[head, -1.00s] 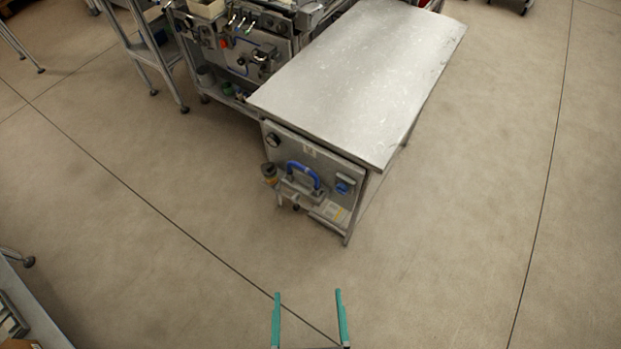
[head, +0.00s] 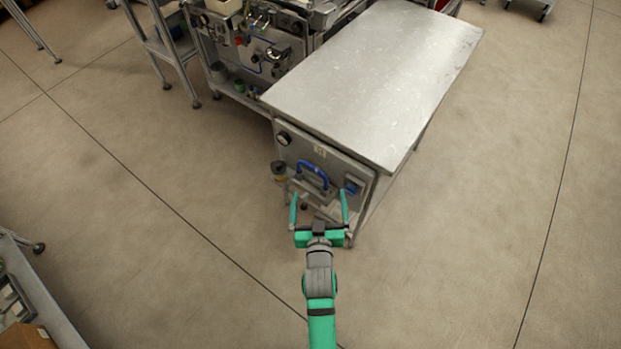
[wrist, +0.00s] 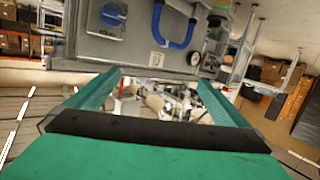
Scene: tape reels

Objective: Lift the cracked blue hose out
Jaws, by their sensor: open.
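The blue hose (head: 313,174) is a short arch on the grey end panel (head: 337,168) of the metal bench. It also shows in the wrist view as a blue U-shaped loop (wrist: 177,42) at the top, with its ends at fittings on the panel. Any crack is too small to see. My gripper (head: 319,210) has green fingers, spread apart and empty. In the head view it appears in front of the panel, just below the hose. In the wrist view the fingers (wrist: 160,82) are apart from the hose.
A blue knob (wrist: 112,15) sits beside the hose, and a round gauge (head: 284,138) is at the panel's upper left. The bare bench top (head: 375,75) extends above the panel. A machine (head: 262,55) stands behind left. Open floor lies on both sides.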

